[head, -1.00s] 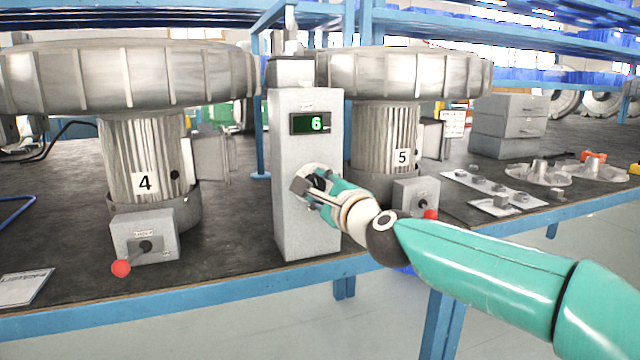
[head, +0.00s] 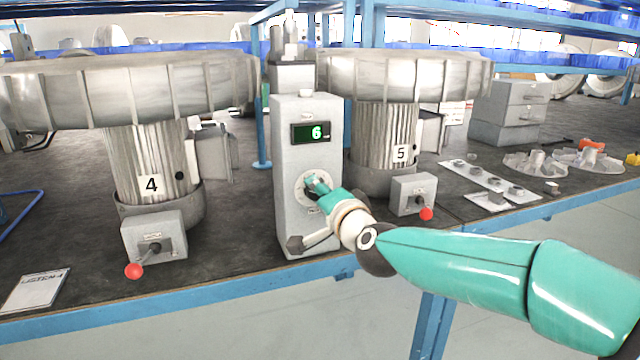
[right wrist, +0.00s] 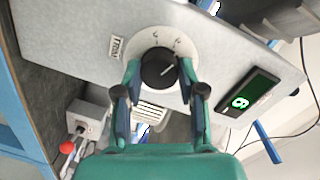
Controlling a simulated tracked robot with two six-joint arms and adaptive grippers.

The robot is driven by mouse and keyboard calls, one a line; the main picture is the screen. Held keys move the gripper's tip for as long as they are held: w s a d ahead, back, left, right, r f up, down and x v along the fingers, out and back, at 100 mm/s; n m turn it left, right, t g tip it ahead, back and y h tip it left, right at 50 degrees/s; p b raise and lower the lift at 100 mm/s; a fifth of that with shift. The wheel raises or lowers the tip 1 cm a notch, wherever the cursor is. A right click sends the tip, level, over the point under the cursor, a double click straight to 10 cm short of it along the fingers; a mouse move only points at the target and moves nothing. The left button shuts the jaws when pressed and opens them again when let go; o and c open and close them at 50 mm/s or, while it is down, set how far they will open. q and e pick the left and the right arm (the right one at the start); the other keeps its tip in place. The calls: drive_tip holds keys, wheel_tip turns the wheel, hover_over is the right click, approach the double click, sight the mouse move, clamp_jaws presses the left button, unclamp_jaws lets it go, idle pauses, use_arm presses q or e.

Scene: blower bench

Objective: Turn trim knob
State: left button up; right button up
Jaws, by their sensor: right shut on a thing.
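The trim knob (right wrist: 157,68) is a black round knob with a light pointer line, on a white dial plate with small marks. It sits on the front of a grey box (head: 307,145) with a green display (head: 310,133) reading 6. In the right wrist view, my right gripper (right wrist: 160,72) has one finger on each side of the knob and is shut on it. In the head view, my right gripper (head: 316,184) reaches the dial from the right and hides most of the knob. My left gripper is not in view.
Blower 4 (head: 150,165) stands left of the box and blower 5 (head: 385,140) right of it. Each has a switch box with a red-tipped lever (head: 134,271) (head: 426,214). A paper sheet (head: 36,290) lies at front left. Loose parts lie on the bench at right.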

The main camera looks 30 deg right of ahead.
drive_tip(key=shift+a+f+n+p, duration=0.15)
drive_tip(key=shift+n+p, duration=0.2)
drive_tip(key=shift+n, duration=0.2)
drive_tip(key=shift+a+f+n+p, duration=0.15)
drive_tip(key=shift+n+p, duration=0.2)
drive_tip(key=shift+n, duration=0.2)
drive_tip(key=shift+d, duration=0.1)
drive_tip(key=o, duration=1.1)
drive_tip(key=shift+o, duration=0.2)
drive_tip(key=shift+d+r, duration=0.1)
drive_tip(key=f+v, duration=0.1)
drive_tip(key=v, duration=1.1)
drive_tip(key=shift+r, duration=0.5)
